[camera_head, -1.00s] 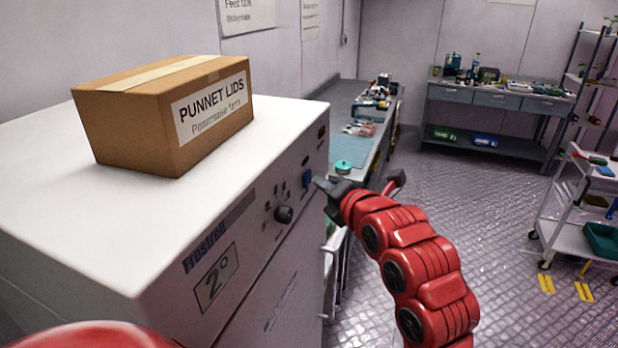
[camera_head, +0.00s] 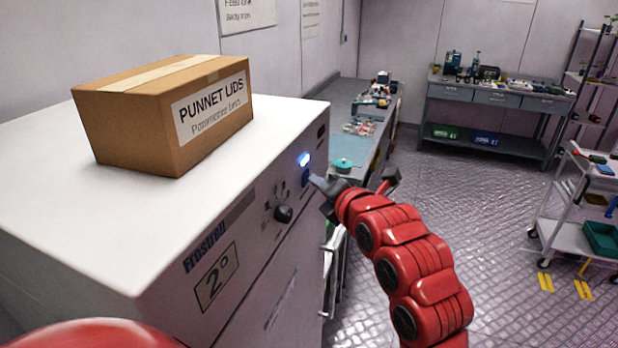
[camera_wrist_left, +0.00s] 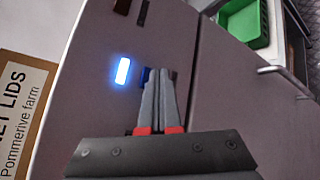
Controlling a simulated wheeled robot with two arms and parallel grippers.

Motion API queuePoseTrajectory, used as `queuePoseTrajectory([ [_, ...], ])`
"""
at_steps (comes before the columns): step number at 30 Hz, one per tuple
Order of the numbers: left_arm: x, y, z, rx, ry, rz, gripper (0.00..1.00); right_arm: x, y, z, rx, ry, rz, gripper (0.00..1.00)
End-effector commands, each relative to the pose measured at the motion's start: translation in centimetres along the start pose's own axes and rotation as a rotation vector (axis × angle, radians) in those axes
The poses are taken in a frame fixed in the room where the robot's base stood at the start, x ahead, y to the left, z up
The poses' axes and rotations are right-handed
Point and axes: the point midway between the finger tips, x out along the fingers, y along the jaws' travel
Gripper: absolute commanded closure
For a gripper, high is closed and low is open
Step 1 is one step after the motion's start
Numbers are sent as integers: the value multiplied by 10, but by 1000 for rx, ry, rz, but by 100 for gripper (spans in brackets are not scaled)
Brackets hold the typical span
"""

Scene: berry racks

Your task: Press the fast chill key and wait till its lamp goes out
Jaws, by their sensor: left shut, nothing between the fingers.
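The white chiller (camera_head: 60,220) stands at the left, with its grey front panel facing right. The lamp (camera_head: 304,159) on the panel glows blue-white; it also shows lit in the left wrist view (camera_wrist_left: 122,71). The dark blue fast chill key (camera_head: 306,177) sits just below the lamp; in the left wrist view the key (camera_wrist_left: 145,75) is partly hidden by my fingers. My left gripper (camera_head: 315,181) is shut and empty, its tips at the key. I cannot tell whether they touch it. My right gripper is not in view.
A cardboard box (camera_head: 125,130) labelled punnet lids lies on the chiller top. A dark knob (camera_head: 284,214) and a display (camera_head: 216,277) reading 2° are on the panel. A workbench (camera_head: 347,149) stands beyond the chiller. A trolley (camera_head: 562,235) stands at the right; open floor lies between.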

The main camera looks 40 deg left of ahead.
Motion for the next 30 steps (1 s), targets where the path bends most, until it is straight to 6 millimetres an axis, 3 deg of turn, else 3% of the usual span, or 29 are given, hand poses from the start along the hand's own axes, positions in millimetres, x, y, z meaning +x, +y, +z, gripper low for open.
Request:
queuePoseTrajectory([
  [30, -10, -8, 7, 1, 1, 0, 100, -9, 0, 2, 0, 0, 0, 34],
])
